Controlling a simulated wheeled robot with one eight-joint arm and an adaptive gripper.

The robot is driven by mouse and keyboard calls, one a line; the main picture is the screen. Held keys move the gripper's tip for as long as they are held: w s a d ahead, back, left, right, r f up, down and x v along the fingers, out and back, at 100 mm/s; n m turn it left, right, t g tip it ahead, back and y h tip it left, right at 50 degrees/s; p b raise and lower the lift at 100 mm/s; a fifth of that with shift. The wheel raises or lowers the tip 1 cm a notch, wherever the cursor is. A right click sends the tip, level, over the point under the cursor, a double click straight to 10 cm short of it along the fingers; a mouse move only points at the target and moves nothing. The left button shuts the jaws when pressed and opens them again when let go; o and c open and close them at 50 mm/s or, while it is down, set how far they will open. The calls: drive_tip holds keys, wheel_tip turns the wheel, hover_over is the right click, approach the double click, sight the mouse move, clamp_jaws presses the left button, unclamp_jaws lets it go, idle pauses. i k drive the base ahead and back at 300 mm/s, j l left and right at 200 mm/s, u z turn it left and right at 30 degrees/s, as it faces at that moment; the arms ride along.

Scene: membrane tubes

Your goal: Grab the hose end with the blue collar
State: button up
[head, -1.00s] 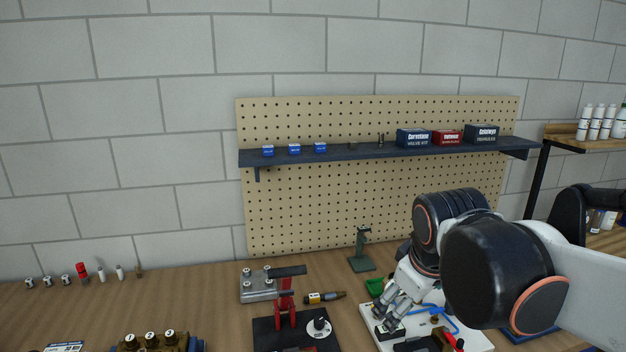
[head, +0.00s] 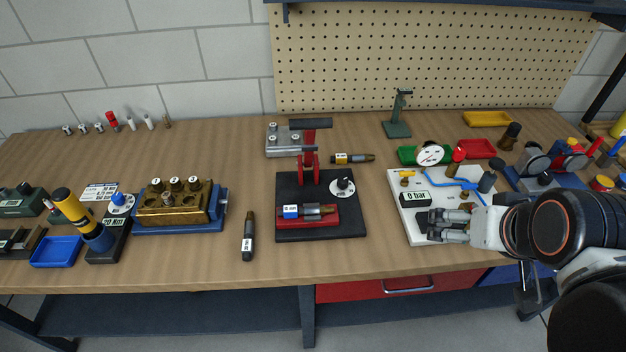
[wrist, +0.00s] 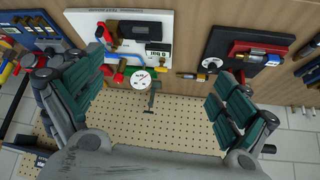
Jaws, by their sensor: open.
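My gripper (head: 440,228) is over the front part of a white board in the head view. In the wrist view its green-padded fingers (wrist: 160,78) stand wide apart with nothing between them. A blue hose or line (head: 457,184) runs across the white board (head: 408,218); it also shows in the wrist view (wrist: 126,44).
A white gauge (head: 431,155), a red tray (head: 477,148) and a green stand (head: 397,115) are behind the board. A red press (head: 309,170) stands on the black plate (head: 320,236). The table's front edge is close by.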

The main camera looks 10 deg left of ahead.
sight(292, 211)
drive_tip(key=j+z, duration=0.1)
drive_tip(key=j, duration=0.3)
drive_tip(key=k+j+z, duration=0.1)
drive_tip(key=j, duration=0.3)
drive_tip(key=k+j+z, duration=0.15)
drive_tip(key=j, duration=0.25)
drive_tip(key=k+j+z, duration=0.1)
drive_tip(key=j, duration=0.3)
drive_tip(key=k+j+z, duration=0.1)
drive_tip(key=j, duration=0.25)
drive_tip(key=k+j+z, duration=0.1)
drive_tip(key=j, duration=0.25)
drive_tip(key=k+j+z, duration=0.15)
drive_tip(key=k+j, duration=0.1)
drive_tip(key=j, duration=0.1)
